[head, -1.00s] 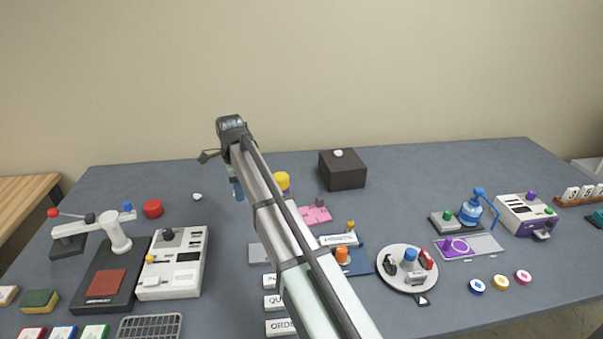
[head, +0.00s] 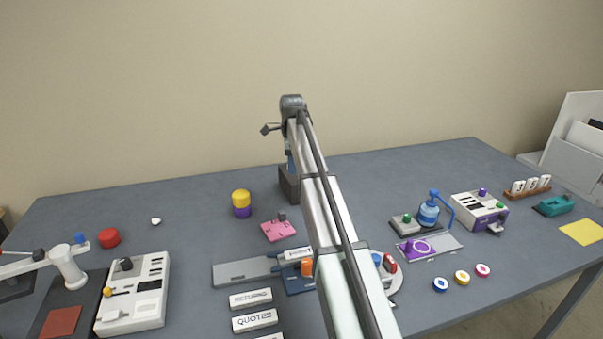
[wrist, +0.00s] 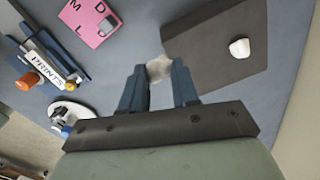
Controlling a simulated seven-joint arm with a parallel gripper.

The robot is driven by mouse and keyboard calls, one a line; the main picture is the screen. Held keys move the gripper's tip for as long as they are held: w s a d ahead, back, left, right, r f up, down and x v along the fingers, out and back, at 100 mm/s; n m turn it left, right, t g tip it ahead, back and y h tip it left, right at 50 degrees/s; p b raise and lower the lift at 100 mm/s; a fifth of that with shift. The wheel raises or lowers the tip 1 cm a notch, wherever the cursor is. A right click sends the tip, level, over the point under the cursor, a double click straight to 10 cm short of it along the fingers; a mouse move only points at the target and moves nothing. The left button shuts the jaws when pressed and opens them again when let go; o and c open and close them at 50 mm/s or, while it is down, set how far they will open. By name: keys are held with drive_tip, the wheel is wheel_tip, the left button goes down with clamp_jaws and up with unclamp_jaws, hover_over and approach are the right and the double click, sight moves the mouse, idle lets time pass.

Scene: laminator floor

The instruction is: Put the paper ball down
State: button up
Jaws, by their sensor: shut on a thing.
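My gripper (wrist: 159,76) is shut on a crumpled whitish paper ball (wrist: 159,67), which shows between the blue fingertips in the wrist view. The ball appears beside the edge of a dark box (wrist: 205,57); its height above the table is hard to tell. A second white paper ball (wrist: 239,48) rests on top of the box. In the head view my arm covers much of the box (head: 288,184) and hides the held ball. Another small white ball (head: 155,221) lies on the grey table at the left.
A yellow-and-purple cylinder (head: 241,203) and a pink plate (head: 278,230) stand left of my arm. A blue bottle device (head: 429,212) and a purple-and-white machine (head: 479,211) are on the right. The table (head: 360,180) is bare right of the box.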

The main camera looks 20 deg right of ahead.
drive_tip(key=w+d+r+n, duration=0.2)
drive_tip(key=w+d+r, duration=0.2)
drive_tip(key=w+d, duration=0.35)
drive_tip(key=shift+s+f+n, duration=0.15)
drive_tip(key=shift+f+n, duration=0.55)
drive_tip(key=shift+f, duration=0.95)
drive_tip(key=shift+s+f+n, duration=0.15)
drive_tip(key=shift+f+n, duration=0.55)
drive_tip(key=shift+f, duration=0.95)
drive_tip(key=shift+s+f+n, duration=0.15)
drive_tip(key=shift+f+n, duration=0.55)
drive_tip(key=shift+f, duration=0.95)
drive_tip(key=shift+f, duration=0.1)
drive_tip(key=o, duration=1)
wheel_tip(320, 180, up, 12)
